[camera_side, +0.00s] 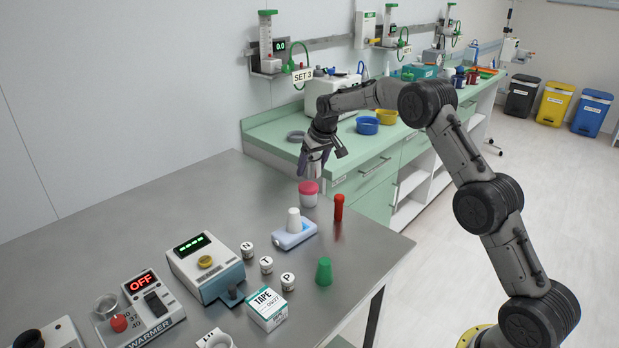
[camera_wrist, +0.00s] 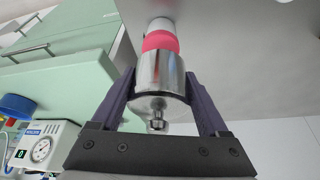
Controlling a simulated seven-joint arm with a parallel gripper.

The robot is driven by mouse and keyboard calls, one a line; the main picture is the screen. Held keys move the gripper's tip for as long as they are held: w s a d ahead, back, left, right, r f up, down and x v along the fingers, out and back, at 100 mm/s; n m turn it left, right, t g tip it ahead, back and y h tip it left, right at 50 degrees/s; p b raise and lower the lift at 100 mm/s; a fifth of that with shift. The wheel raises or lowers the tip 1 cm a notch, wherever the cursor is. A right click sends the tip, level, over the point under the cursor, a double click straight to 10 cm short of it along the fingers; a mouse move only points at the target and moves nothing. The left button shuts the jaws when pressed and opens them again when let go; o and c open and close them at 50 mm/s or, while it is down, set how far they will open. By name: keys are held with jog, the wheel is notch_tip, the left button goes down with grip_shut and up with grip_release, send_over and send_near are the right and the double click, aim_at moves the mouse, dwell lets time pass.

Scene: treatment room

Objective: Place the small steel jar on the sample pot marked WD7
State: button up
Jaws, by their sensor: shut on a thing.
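My gripper (camera_side: 318,160) is shut on a small steel jar (camera_wrist: 162,74), which shows between the two fingers in the wrist view, with a small knob at its near end. In the side view the jar is hard to make out against the fingers. A pot with a pink lid and a pale body (camera_side: 308,194) stands upright near the table's back edge, below my gripper. Its pink lid (camera_wrist: 160,41) shows just beyond the jar in the wrist view. I cannot tell whether jar and lid touch. No WD7 mark is readable.
A red cylinder (camera_side: 338,207) stands close to the right of the pot. Open metal table lies left of the pot.

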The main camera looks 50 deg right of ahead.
aim_at(310, 187)
jog(key=shift+w+d+f, duration=0.15)
jog(key=shift+w+f, duration=0.4)
jog(key=shift+f, duration=0.05)
jog(key=shift+w+f, duration=0.1)
jog(key=shift+f, duration=1.5)
jog(key=o, duration=1.4)
jog(key=shift+f, duration=0.2)
